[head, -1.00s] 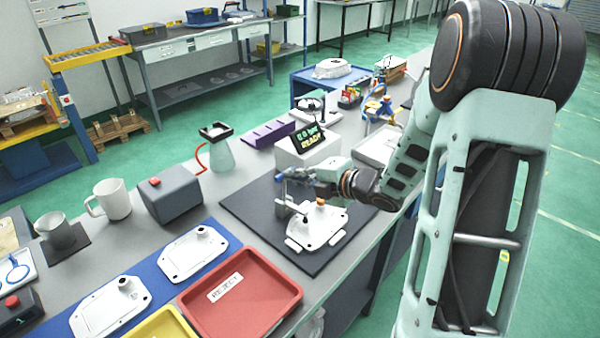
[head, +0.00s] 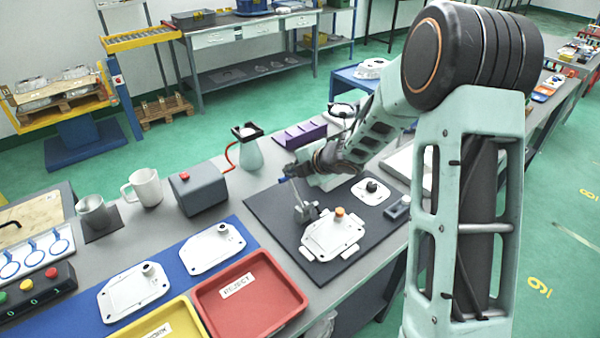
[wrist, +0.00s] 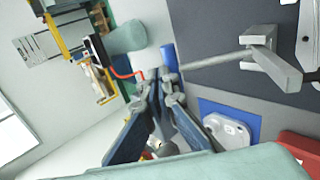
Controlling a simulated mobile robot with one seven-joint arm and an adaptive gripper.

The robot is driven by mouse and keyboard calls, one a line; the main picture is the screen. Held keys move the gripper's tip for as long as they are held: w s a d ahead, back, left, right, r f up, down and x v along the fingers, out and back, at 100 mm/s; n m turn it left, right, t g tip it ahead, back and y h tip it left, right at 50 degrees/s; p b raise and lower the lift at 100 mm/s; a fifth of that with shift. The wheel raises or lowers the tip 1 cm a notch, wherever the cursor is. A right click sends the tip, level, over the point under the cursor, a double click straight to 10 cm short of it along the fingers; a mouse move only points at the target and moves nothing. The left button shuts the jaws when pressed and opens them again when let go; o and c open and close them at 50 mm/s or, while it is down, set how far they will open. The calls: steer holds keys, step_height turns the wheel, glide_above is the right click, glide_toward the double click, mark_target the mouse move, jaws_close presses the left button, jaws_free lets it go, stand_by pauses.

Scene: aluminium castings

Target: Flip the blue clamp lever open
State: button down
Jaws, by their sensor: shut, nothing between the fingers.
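The clamp is a grey metal post with a bar (wrist: 272,62) on the dark mat. In the head view the clamp (head: 305,211) stands at the left edge of a white casting (head: 332,235) with an orange knob. A thin grey rod runs from it to a blue grip (wrist: 168,57), the lever's end. In the head view the rod leans up and left from the clamp. My gripper (wrist: 163,83) is shut and empty, its fingertips right beside the blue grip. I cannot tell whether they touch. In the head view my gripper (head: 289,172) is small and partly hidden by my wrist.
A smaller white plate with a black knob (head: 371,191) lies behind the casting on the dark mat (head: 265,208). A red reject tray (head: 290,306), yellow tray (head: 150,330) and blue mat (head: 180,291) lie left. A grey box with red button (head: 205,190) and a funnel stand (head: 249,154) stand behind.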

steer(key=shift+b+x, duration=0.8)
steer(key=shift+x, duration=1.85)
